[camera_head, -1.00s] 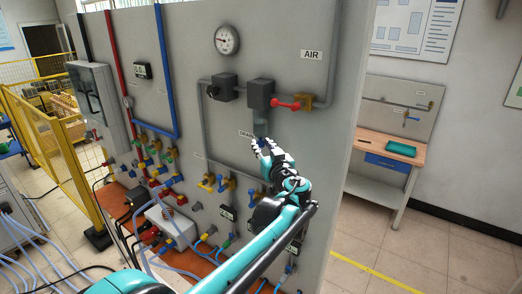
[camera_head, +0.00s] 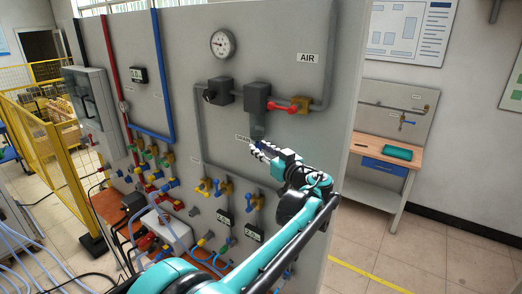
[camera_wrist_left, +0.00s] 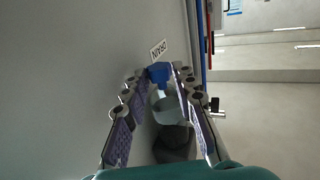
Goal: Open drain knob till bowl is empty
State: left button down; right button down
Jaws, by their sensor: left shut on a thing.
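The blue drain knob (camera_wrist_left: 158,73) sits between the two fingertips of my left gripper (camera_wrist_left: 160,75) in the left wrist view. My left gripper is shut on it. In the head view my left gripper (camera_head: 260,152) reaches the panel just under the bowl, and its fingers hide the knob there. The clear bowl (camera_wrist_left: 166,108) lies between the fingers in the wrist view, joined to a dark grey housing (camera_wrist_left: 175,142). In the head view the bowl (camera_head: 257,131) hangs under the dark filter box (camera_head: 257,97). I cannot tell its water level. My right gripper is not in view.
A DRAIN label (camera_wrist_left: 158,50) is on the panel beside the knob. A red-handled valve (camera_head: 283,106), a pressure gauge (camera_head: 223,43) and grey pipes surround the filter. Several blue- and yellow-handled valves sit lower on the panel (camera_head: 181,60). A workbench (camera_head: 387,153) stands to the right.

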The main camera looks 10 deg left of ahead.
pick_arm(q)
jog(key=c, duration=1.2)
grip_release()
jog(key=shift+r, duration=0.15)
jog(key=shift+s, duration=0.1)
jog(key=shift+s+d, duration=0.25)
jog(key=shift+d, duration=0.2)
jog(key=v, duration=0.7)
